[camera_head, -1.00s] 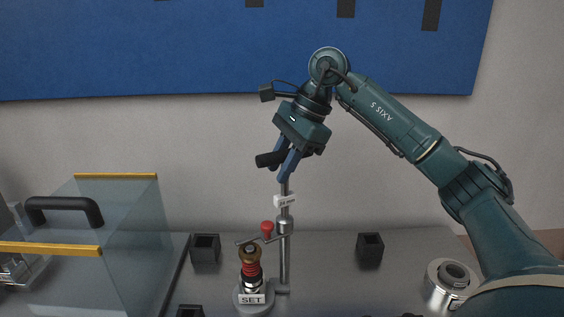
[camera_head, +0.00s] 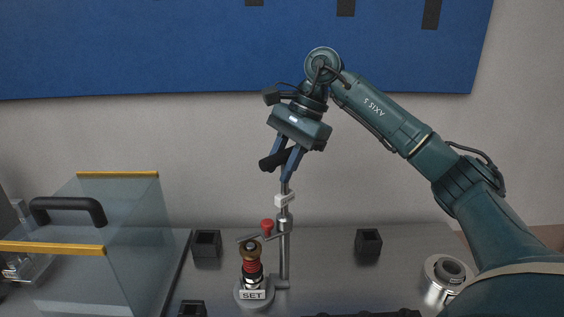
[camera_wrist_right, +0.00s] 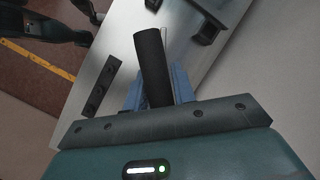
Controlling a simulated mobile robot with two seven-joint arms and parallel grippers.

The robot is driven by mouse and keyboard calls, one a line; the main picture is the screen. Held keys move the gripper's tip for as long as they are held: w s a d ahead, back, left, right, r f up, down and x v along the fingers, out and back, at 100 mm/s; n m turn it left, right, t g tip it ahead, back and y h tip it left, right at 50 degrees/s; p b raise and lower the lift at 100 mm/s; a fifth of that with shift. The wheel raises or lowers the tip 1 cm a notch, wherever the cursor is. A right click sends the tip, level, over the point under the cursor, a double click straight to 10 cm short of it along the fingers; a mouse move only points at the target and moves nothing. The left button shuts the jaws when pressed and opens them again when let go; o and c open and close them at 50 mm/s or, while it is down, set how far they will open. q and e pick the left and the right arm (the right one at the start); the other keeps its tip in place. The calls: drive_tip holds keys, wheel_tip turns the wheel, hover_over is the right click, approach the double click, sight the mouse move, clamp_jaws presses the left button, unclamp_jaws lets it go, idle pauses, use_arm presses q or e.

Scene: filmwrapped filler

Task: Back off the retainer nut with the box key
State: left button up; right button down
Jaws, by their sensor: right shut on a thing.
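My right gripper (camera_head: 288,170) is shut on the black cross handle (camera_head: 275,160) of the box key, high above the bench. The handle (camera_wrist_right: 152,68) also shows between the blue fingers in the right wrist view. The key's steel shaft, with a white tag (camera_head: 284,200), hangs down nearly upright in line with a steel post (camera_head: 284,258). I cannot tell whether it touches the post. Left of the post, a spring assembly with a brass-brown top (camera_head: 250,249), apparently the retainer nut, stands on a round base marked SET (camera_head: 252,294). My left gripper is out of view.
A bar with a red knob (camera_head: 267,226) reaches from the post over the assembly. A clear guard with a black handle (camera_head: 68,208) stands left. Black square blocks (camera_head: 207,244) (camera_head: 368,243) and a metal ring part (camera_head: 447,279) sit on the grey bench.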

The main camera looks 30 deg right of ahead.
drive_tip(key=shift+s+n+g, duration=0.1)
drive_tip(key=shift+n+g, duration=0.5)
drive_tip(key=shift+n, duration=0.8)
